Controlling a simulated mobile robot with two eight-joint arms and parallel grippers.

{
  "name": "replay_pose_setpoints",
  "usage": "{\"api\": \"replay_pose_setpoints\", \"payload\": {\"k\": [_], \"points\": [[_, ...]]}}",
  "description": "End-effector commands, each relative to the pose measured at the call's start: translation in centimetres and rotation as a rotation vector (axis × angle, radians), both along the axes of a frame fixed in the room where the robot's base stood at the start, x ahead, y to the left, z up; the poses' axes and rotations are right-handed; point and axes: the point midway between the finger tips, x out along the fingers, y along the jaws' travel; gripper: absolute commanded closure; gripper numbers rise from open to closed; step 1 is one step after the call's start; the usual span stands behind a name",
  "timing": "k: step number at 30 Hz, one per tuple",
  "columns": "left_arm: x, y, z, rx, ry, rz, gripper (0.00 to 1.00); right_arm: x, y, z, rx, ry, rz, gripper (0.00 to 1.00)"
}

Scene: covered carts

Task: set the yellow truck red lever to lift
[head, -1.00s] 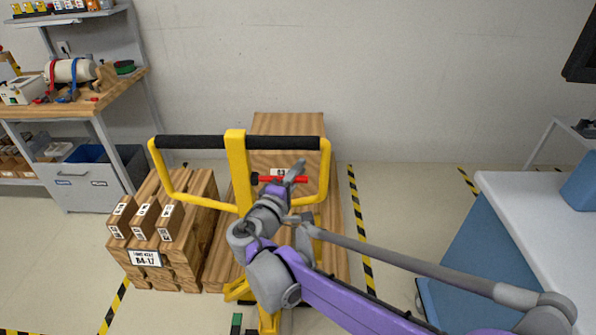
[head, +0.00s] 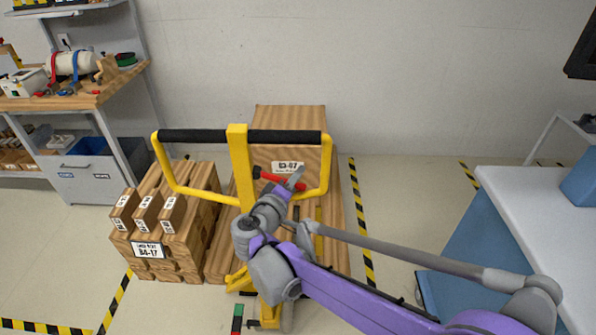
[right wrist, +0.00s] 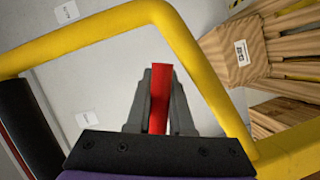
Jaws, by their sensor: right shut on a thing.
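The yellow truck (head: 239,165) has an upright mast and a looped handle with a black grip bar. Its red lever (head: 268,177) sticks out to the right of the mast, inside the loop, and slopes down to the right. My right gripper (head: 296,181) is shut on the outer part of the red lever. In the right wrist view the red lever (right wrist: 159,90) stands between the two grey fingers (right wrist: 159,105), framed by the yellow handle loop (right wrist: 195,60). My left gripper is not in view.
A wooden crate (head: 290,125) stands behind the truck against the wall. A wooden stack with small boxes (head: 165,245) is to its left. A workbench (head: 70,98) stands far left, a white-topped table (head: 535,200) at right. Striped floor stretches are clear.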

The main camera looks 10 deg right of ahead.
Motion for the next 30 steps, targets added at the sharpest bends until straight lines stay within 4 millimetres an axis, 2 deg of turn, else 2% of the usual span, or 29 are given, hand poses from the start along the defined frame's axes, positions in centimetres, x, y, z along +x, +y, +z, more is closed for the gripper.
{"api": "replay_pose_setpoints", "payload": {"k": [5, 6, 10, 22, 30], "points": [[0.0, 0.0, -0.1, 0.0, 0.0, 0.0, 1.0, 0.0, 0.1, -0.1, 0.003, 0.001, 0.002, 1.0], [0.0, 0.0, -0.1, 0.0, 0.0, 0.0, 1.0, 0.0, 0.1, -0.1, 0.002, 0.001, 0.002, 0.73], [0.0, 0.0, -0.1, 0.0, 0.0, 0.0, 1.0, 0.0, 0.1, -0.1, 0.001, 0.001, 0.001, 0.5], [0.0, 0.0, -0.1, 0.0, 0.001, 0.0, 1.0, -0.6, 0.5, 0.0, 0.0, 0.001, 0.003, 0.5], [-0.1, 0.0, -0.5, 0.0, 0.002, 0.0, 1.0, -4.5, 3.6, 0.7, 0.001, 0.002, 0.006, 0.5]]}}
